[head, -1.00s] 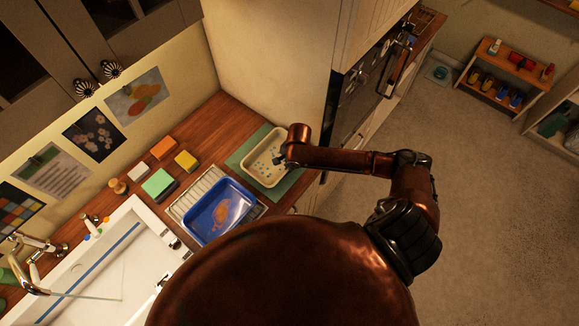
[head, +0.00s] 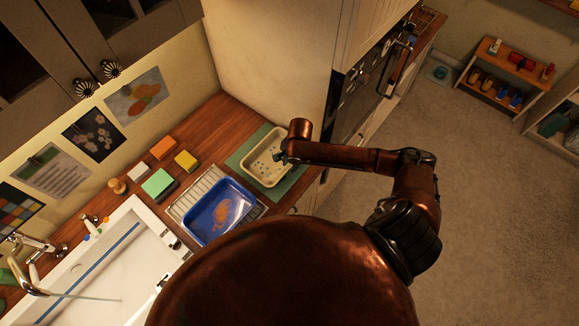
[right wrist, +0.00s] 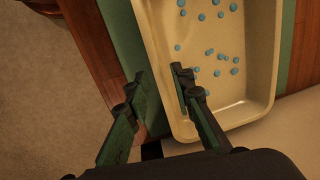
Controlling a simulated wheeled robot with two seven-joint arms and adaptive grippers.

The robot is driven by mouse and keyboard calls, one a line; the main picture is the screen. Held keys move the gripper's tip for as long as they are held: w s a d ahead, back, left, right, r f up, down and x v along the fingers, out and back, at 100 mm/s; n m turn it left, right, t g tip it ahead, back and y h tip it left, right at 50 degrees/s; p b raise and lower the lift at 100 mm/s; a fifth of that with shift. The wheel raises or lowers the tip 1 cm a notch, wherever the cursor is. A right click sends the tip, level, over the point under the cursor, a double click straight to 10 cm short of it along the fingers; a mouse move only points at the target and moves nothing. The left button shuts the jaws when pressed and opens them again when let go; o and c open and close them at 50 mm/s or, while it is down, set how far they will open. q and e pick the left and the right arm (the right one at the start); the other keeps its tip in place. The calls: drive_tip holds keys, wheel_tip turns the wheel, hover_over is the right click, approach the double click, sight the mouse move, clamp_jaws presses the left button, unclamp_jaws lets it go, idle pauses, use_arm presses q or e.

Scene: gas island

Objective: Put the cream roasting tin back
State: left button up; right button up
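The cream roasting tin (head: 256,174) is a rectangular open tin with small blue spots inside. It lies flat on a green mat (head: 290,184) on the wooden counter. My right gripper (head: 279,157) is at the tin's right side in the head view. In the right wrist view, the gripper (right wrist: 160,78) is open. One finger is outside the long wall of the tin (right wrist: 235,105) and the other is over its inside, with the rim between them. I cannot tell whether either finger touches the wall. My left gripper is not in view.
A blue tray (head: 203,222) with an orange-brown shape in it sits on a ribbed drainer beside the mat. Sponges (head: 158,183) lie behind it. A white sink (head: 105,262) is at the left. A tall cabinet (head: 275,60) and an oven (head: 365,90) stand beyond the tin.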

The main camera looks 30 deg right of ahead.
wheel_tip(320, 180, up, 9)
drive_tip(key=s, duration=0.1)
drive_tip(key=shift+s+d, duration=0.2)
drive_tip(key=shift+d, duration=0.05)
